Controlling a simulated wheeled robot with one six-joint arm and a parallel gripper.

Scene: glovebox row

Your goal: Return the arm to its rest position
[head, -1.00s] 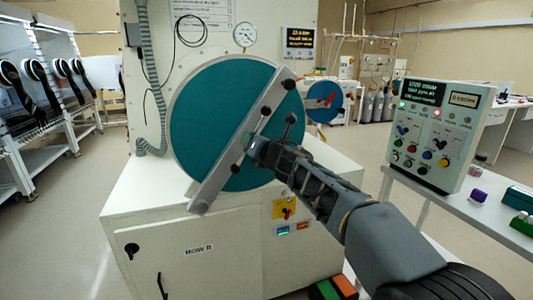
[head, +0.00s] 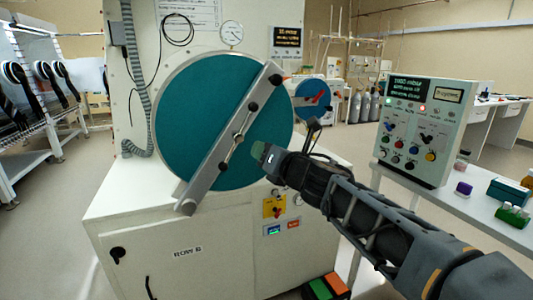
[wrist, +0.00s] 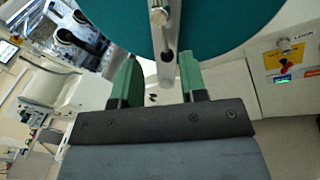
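My gripper (head: 263,155) is in front of the large round teal door (head: 190,130) of the white cabinet. In the wrist view its two green fingers (wrist: 158,82) stand apart with nothing held between them. A diagonal grey bar (head: 213,165) with dark knobs crosses the door. The lower end of the bar (wrist: 167,70) shows beyond and between the fingers in the wrist view. In the head view the fingertips are right of the bar and look clear of it. My arm reaches in from the lower right.
A control box (head: 430,130) stands on a white side table (head: 480,225) at right, with a purple item (head: 463,188) and a teal box (head: 509,191). A yellow switch plate (head: 274,207) is on the cabinet front. A green and orange pedal (head: 327,288) lies on the floor.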

